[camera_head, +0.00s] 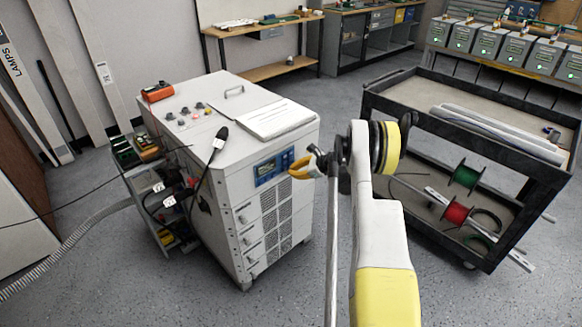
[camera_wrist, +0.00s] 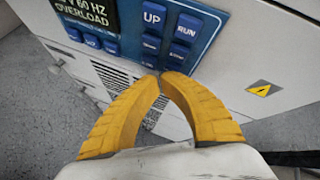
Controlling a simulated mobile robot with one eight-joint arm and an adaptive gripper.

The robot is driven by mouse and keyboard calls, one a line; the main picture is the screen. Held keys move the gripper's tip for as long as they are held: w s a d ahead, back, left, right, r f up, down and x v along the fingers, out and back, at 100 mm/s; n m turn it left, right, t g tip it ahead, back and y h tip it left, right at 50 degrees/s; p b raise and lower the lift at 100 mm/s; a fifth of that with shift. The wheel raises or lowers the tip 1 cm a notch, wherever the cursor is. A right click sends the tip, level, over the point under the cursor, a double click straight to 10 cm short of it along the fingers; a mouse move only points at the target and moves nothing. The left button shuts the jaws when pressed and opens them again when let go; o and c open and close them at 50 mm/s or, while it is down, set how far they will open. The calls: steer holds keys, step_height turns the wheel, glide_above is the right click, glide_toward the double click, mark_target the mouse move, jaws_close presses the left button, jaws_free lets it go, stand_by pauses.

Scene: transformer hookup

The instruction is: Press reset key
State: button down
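The control panel (camera_head: 272,167) is a blue plate with a dark display on the front of a white cabinet (camera_head: 262,208). In the wrist view the display (camera_wrist: 85,14) reads "60 HZ OVERLOAD". Blue keys marked UP (camera_wrist: 152,15) and RUN (camera_wrist: 186,28) show beside it, with more blue keys below them. Their labels are too small or hidden, so I cannot tell which is the reset key. My gripper (camera_wrist: 160,76) has its two yellow fingers shut tip to tip, empty, over the lower edge of the key group. It also shows in the head view (camera_head: 296,167), just right of the panel. I cannot tell whether the tips touch.
A clipboard or papers (camera_head: 277,119) and an orange device (camera_head: 158,92) lie on the cabinet top. A black cart (camera_head: 480,100) with cable spools stands at the right. A cable-laden side shelf (camera_head: 160,215) is at the cabinet's left. Clear floor lies between cabinet and cart.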

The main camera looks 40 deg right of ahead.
steer(key=shift+s, duration=0.75)
steer(key=s, duration=0.5)
steer(key=shift+d, duration=0.25)
stand_by(1.5)
